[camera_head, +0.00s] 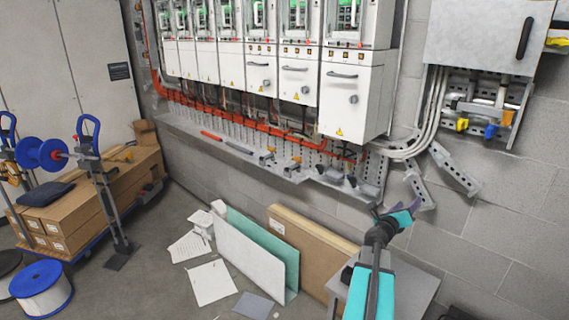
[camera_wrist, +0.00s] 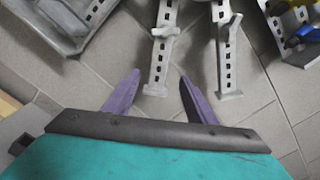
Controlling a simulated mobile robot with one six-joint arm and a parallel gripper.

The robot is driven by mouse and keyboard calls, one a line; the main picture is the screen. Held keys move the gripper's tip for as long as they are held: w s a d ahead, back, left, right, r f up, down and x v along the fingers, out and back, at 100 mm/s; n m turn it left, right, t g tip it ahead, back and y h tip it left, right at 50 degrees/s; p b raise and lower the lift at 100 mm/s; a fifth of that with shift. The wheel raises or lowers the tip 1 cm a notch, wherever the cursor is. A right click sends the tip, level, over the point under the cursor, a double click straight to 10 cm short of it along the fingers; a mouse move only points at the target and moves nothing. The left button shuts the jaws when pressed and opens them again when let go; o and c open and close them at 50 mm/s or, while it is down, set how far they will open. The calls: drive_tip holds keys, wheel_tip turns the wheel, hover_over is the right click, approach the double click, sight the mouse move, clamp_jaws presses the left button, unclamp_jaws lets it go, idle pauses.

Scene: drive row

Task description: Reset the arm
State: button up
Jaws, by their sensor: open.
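My arm, teal and dark grey, reaches up from the bottom right of the head view. My gripper (camera_head: 393,211) is in front of the grey block wall, below the row of white drive cabinets (camera_head: 350,90). In the wrist view my gripper (camera_wrist: 158,85) shows two purple fingers spread apart with nothing between them. Beyond the fingers are perforated metal brackets (camera_wrist: 157,70) and the wall. I cannot tell how far the fingertips are from the brackets.
A metal ledge (camera_head: 220,142) with tools runs along the wall. Boards (camera_head: 245,255) lean below it, beside a small grey table (camera_head: 412,285). Cardboard boxes (camera_head: 85,215) and cable reels (camera_head: 40,290) stand at left. Papers (camera_head: 211,282) lie on the floor.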

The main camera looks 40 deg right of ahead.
drive_tip(key=w+a+f+n+t+y, duration=0.2)
drive_tip(key=w+a+f, duration=0.4)
drive_tip(key=w+a, duration=0.3)
drive_tip(key=w+a+f+n+t+y, duration=0.1)
drive_tip(key=w+a+f+n+t, duration=0.15)
drive_tip(key=w+a+f, duration=0.65)
drive_tip(key=w+a+f+m+y, duration=0.2)
drive_tip(key=w+a+f, duration=0.1)
drive_tip(key=a+f, duration=0.65)
drive_tip(key=w+a+f+m+y, duration=0.25)
drive_tip(key=a+f, duration=0.35)
drive_tip(key=a, duration=0.6)
drive_tip(key=s+a+f+m+g+y, duration=0.25)
drive_tip(key=s+a+f+m, duration=0.25)
drive_tip(key=s+a+f, duration=0.4)
drive_tip(key=s+a+f+m+g+y, duration=0.1)
drive_tip(key=s+a+f+m+g, duration=0.4)
drive_tip(key=a+f, duration=0.45)
drive_tip(key=s+a+m+g+y, duration=0.5)
drive_tip(key=s+a+m+y, duration=0.1)
drive_tip(key=s+a+m, duration=1.1)
drive_tip(key=shift+s+y, duration=0.4)
drive_tip(key=shift+s, duration=0.5)
